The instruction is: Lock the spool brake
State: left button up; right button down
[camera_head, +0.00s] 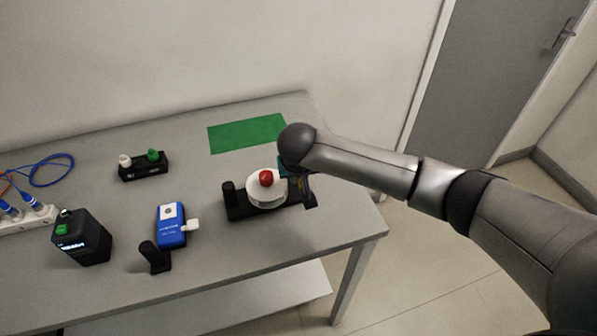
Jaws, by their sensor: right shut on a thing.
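The spool (267,195) is a white disc with a red knob (266,178) on top, seated on a black base (237,211) near the right side of the table. A black post stands at the base's left end. My right gripper (305,198) reaches down at the base's right end, just right of the spool. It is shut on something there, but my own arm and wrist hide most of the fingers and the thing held. I cannot tell the brake's position. My left gripper is not in view.
A blue device (171,225) with a white plug, a black box (82,238) with a green button and a black holder (143,166) stand to the left. A green mat (246,133) lies behind. A white power strip (27,220) is at far left. The table's right edge is close.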

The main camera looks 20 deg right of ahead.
aim_at(300, 183)
jog(key=shift+s+t+p, duration=0.6)
jog(key=shift+t+p, duration=0.3)
jog(key=shift+p, duration=0.8)
jog(key=shift+s+f+t, duration=0.25)
jog(key=shift+f+t, duration=0.05)
jog(key=shift+t, duration=0.3)
jog(key=shift+s+f+t, duration=0.1)
jog(key=shift+t, duration=0.3)
jog(key=shift+s+f+t+b, duration=0.1)
jog(key=shift+f+t+b, duration=0.05)
jog(key=shift+t+b, duration=0.25)
jog(key=t+b, duration=0.1)
jog(key=b, duration=0.2)
jog(key=s+f+t+b, duration=0.1)
jog(key=t+b, duration=0.1)
jog(key=b, duration=0.1)
jog(key=shift+m+t+b, duration=0.3)
jog(key=shift+b, duration=0.1)
jog(key=shift+r+t+b, duration=0.15)
jog(key=shift+t+b, duration=0.25)
jog(key=shift+b, duration=0.45)
